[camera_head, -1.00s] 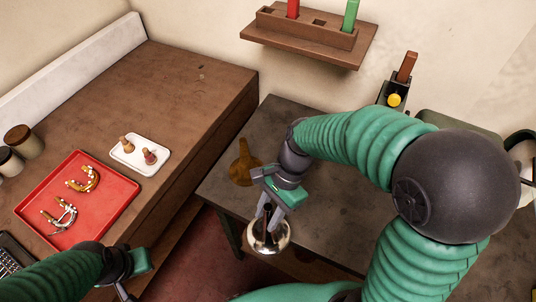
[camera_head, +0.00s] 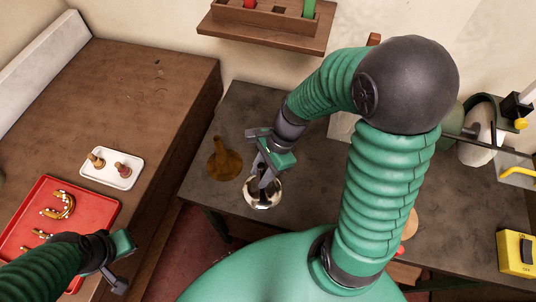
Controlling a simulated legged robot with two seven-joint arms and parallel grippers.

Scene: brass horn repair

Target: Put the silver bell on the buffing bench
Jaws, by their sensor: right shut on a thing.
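The silver bell (camera_head: 266,197) is a small shiny flared piece, held with its wide mouth downward. My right gripper (camera_head: 264,180) is shut on its narrow upper part, and the fingers hide some of it. The bell is over the front part of a dark-topped bench (camera_head: 318,182), which looks like the buffing bench. I cannot tell whether its rim touches the top. A brass bell (camera_head: 224,162) stands on the same bench, to the left and apart from it. My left gripper (camera_head: 122,264) is at the lower left near the red tray; its jaw opening is unclear.
The wooden counter at left bears a red tray (camera_head: 92,208) with brass parts and a white dish (camera_head: 108,180) with two small pieces. A wall shelf (camera_head: 262,34) is above the bench. A machine (camera_head: 485,140) and yellow switch box (camera_head: 516,254) are at right.

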